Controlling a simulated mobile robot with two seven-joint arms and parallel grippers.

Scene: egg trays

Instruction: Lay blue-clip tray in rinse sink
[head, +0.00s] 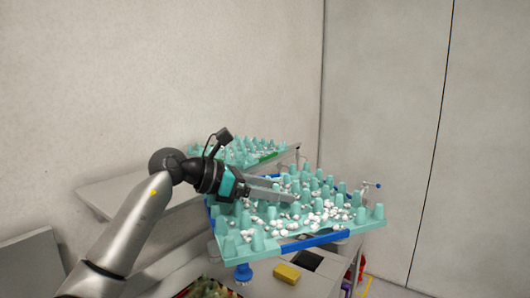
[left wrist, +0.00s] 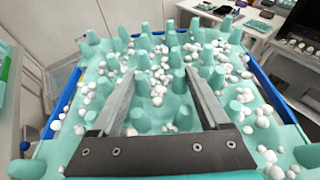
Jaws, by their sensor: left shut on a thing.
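The blue-clip tray (head: 365,226) is a teal tray with upright pegs and blue strips along its edges. Many small white egg-like pieces lie among its pegs. My left gripper (head: 292,195) reaches over it from the left and is shut on it, its fingers among the pegs. In the left wrist view the tray (left wrist: 55,152) fills most of the picture, and the gripper (left wrist: 163,82) has a peg between its fingers. The tray looks raised above the worktop and slightly tilted. I cannot make out the rinse sink clearly. My right gripper is out of view.
A second teal tray with a green clip (head: 268,156) sits on a grey shelf (head: 110,192) behind. A yellow sponge (head: 287,273) and a dark panel (head: 306,260) lie on the worktop below.

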